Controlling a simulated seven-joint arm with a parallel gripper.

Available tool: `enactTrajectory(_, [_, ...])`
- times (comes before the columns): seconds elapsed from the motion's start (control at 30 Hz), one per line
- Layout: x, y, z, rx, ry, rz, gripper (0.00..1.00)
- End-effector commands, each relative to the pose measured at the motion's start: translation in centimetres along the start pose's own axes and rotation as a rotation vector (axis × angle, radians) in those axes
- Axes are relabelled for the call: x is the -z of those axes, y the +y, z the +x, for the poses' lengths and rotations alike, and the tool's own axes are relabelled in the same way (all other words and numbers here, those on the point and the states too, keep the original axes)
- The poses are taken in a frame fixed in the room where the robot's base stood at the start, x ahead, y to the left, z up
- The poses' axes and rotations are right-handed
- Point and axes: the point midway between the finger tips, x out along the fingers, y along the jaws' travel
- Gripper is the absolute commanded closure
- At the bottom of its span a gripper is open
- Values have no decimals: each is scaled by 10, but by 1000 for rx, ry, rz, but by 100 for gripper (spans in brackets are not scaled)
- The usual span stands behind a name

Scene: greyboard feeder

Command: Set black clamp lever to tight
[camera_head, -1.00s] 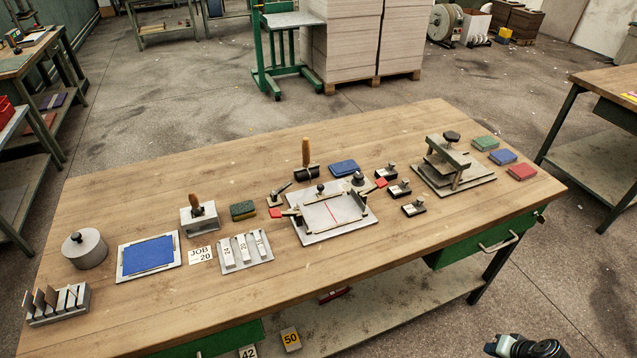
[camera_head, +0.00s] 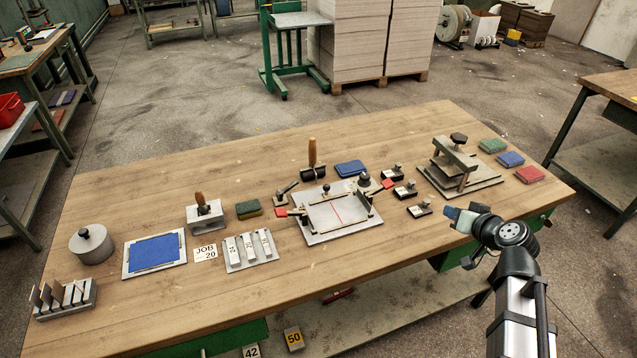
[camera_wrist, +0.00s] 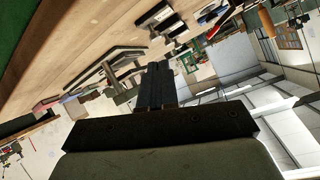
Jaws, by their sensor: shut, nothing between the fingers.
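A grey plate fixture (camera_head: 340,231) lies in the middle of the bench in the head view, with a red line on its bed. A small dark lever (camera_head: 287,188) stands tilted on a block at its back left. Red-tipped arms (camera_head: 281,211) sit at its left and right sides, and a dark round knob (camera_head: 364,180) is at its back right. I cannot tell for certain which part is the black clamp lever or how it is set. My gripper (camera_head: 457,216) is over the bench's front right edge, well apart from the fixture. Its fingers (camera_wrist: 157,80) are together and empty in the wrist view.
A press (camera_head: 460,189) stands at the back right, beside green, blue and red pads (camera_head: 511,159). Several small black blocks (camera_head: 405,190) lie between it and the fixture. A wooden-handled tool (camera_head: 312,153) stands upright behind the fixture. The front bench strip is mostly clear.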

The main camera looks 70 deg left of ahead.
Motion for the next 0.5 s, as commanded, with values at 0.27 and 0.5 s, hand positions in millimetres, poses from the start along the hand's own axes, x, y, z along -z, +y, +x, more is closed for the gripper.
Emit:
enactTrajectory(0.27, [78, -106, 13, 126, 78, -127, 100])
enactTrajectory(0.5, [96, -192, 40, 212, -16, -232, 100])
